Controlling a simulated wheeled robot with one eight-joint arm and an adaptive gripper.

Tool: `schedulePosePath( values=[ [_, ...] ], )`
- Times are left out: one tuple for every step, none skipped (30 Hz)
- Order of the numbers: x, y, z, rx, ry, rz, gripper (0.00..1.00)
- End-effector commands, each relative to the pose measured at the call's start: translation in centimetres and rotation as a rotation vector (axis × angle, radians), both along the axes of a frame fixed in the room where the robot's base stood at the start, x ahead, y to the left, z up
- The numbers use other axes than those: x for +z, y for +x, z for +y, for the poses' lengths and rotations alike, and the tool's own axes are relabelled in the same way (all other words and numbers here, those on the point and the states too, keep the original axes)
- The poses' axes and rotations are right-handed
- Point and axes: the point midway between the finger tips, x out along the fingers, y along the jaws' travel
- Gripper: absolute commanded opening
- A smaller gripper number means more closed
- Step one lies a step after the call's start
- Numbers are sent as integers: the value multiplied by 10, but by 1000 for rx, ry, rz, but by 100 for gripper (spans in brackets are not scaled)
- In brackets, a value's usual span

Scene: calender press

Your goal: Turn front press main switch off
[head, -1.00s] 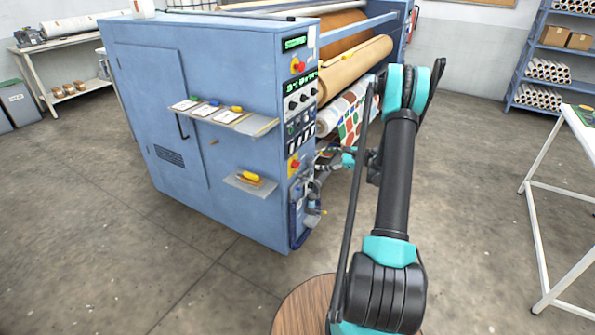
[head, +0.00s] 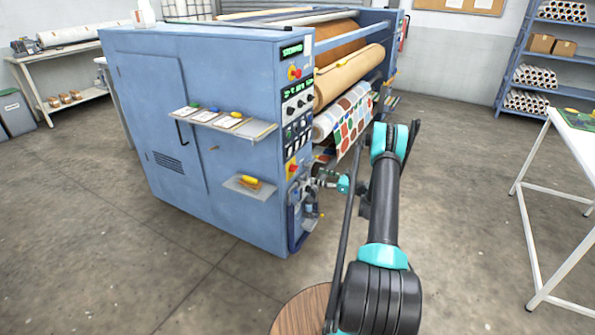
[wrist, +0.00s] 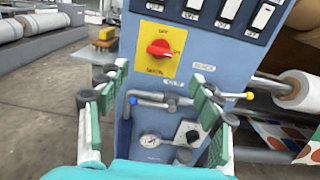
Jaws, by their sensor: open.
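The front press main switch (wrist: 160,48) is a red rotary knob on a yellow plate, with its handle lying roughly horizontal. Its labels are too small to read surely. In the head view the switch (head: 292,168) sits low on the narrow control face of the blue press (head: 240,90). My gripper (wrist: 159,76) is open and empty, its fingers spread left and right. In the wrist view the knob shows above and between the fingertips, apart from them. In the head view my gripper (head: 322,180) is small and close to the lower control face.
Below the switch are a grey pipe (wrist: 150,97), a pressure gauge (wrist: 150,140) and a black knob (wrist: 193,135). White rocker switches (wrist: 228,10) are above. A small shelf (head: 248,187) juts from the press side. A white table (head: 560,140) stands right; floor between is clear.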

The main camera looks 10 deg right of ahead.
Motion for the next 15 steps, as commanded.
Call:
schedulePosePath(
  values=[
    [0,6,10,2,0,0,66],
    [0,10,15,2,0,0,66],
    [0,15,21,3,0,0,66],
    [0,18,26,2,-1,-1,66],
    [0,21,31,2,-1,-1,66],
    [0,26,38,3,-1,-1,66],
    [0,30,42,3,-1,-1,66],
    [0,33,47,2,-1,-1,66],
    [0,38,54,3,-1,0,66],
    [0,41,58,3,-1,0,66],
    [0,44,62,2,-1,0,66],
    [0,49,68,2,-1,0,66],
    [0,51,72,2,-1,0,66],
    [0,54,76,2,-1,0,66],
    [0,58,80,1,-1,0,66]
  ],
)
